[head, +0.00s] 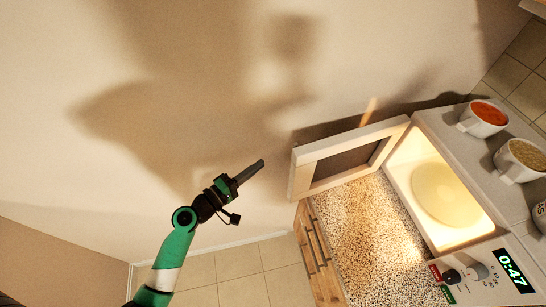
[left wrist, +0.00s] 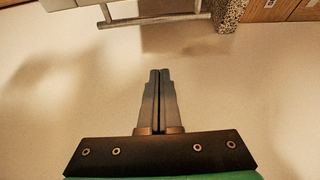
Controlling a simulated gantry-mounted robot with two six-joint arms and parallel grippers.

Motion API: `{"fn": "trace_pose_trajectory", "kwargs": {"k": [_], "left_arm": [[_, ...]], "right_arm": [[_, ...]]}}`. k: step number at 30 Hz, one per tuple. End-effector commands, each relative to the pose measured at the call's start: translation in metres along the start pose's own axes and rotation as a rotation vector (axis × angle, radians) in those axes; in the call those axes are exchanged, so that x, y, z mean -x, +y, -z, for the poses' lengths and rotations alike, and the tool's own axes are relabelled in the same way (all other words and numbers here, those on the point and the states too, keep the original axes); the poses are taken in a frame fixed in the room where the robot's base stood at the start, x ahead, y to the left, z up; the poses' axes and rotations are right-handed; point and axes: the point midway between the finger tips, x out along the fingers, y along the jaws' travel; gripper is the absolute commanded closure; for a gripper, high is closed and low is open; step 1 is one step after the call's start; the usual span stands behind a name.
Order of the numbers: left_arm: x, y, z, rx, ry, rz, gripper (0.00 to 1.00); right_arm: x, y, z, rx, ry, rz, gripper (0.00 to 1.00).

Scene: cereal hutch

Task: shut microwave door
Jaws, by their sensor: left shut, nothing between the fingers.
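The white microwave (head: 440,190) stands on a speckled counter, its lit inside and round plate in view. Its door (head: 349,157) is wide open, swung out to the left, with a dark window. My left gripper (head: 262,163) is shut and empty, in the air left of the door's free edge and apart from it. In the left wrist view the two fingers of the left gripper (left wrist: 160,72) lie together with nothing between them. My right gripper is not in view.
Cups with red (head: 487,115) and grainy (head: 521,158) contents stand on top of the microwave. The speckled counter (head: 370,235) has wooden drawers (head: 318,262) with a bar handle below. A plain wall fills the left; the space around my gripper is clear.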

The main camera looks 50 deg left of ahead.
Motion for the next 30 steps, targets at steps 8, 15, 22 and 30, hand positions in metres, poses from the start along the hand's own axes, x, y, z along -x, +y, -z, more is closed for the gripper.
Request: {"fn": "trace_pose_trajectory", "kwargs": {"k": [8, 15, 22, 30], "left_arm": [[-0.045, 0.002, -0.002, -0.003, -0.006, -0.002, 1.0], [-0.085, 0.001, -0.001, -0.003, -0.004, -0.001, 1.0], [-0.098, 0.001, -0.001, -0.004, -0.002, -0.001, 1.0], [-0.097, 0.001, -0.001, -0.004, -0.002, -0.001, 1.0]], "right_arm": [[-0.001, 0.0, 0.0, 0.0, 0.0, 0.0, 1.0], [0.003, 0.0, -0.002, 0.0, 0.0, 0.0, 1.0], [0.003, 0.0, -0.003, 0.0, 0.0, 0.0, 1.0], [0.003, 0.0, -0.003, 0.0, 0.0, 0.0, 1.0]]}}
